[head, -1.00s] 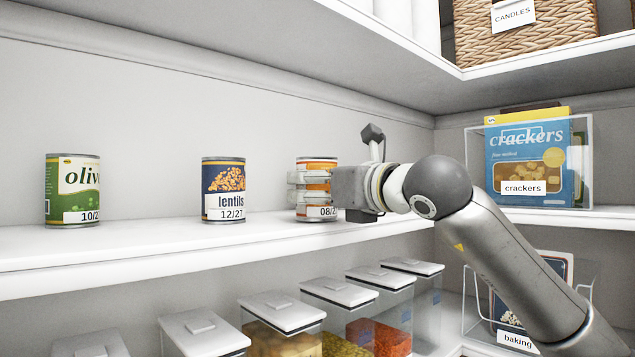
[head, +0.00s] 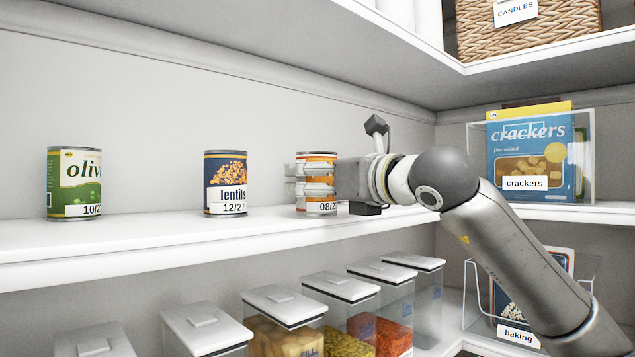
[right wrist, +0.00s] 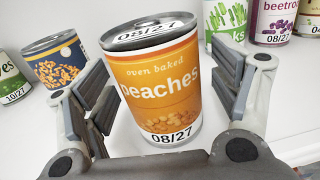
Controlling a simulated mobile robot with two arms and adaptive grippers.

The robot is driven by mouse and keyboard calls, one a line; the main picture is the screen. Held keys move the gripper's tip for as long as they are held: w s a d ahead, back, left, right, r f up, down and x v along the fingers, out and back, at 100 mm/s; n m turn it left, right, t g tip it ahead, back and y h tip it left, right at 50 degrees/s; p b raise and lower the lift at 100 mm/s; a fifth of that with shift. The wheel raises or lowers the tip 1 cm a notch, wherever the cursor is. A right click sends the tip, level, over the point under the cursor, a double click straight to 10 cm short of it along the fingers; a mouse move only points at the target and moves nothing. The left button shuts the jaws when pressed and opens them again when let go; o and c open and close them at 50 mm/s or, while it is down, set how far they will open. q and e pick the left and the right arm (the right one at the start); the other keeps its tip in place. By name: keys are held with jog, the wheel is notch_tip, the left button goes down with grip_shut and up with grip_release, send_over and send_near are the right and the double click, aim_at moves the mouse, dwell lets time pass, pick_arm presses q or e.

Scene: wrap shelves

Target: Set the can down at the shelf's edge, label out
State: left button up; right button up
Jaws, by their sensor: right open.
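The peaches can (head: 319,209) stands upright on the middle shelf (head: 150,237), near its front edge. It has an orange and white label and a date of 08/27. In the right wrist view the can (right wrist: 155,90) shows "peaches" and the date facing the camera. My right gripper (head: 308,183) reaches in from the right, its fingers open on either side of the can. In the wrist view the right gripper (right wrist: 160,105) has a finger at each side; contact is hard to tell. My left gripper is out of view.
A lentils can (head: 226,168) and an olive can (head: 75,185) stand to the left on the same shelf, with gaps between. A crackers box (head: 525,150) sits in a clear bin at right. Lidded containers (head: 285,303) stand below. Green (right wrist: 228,22) and beetroot (right wrist: 272,18) cans show behind.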

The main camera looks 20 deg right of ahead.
jog(key=b+v, duration=0.4)
jog(key=v, duration=0.7)
jog(key=shift+s, duration=0.3)
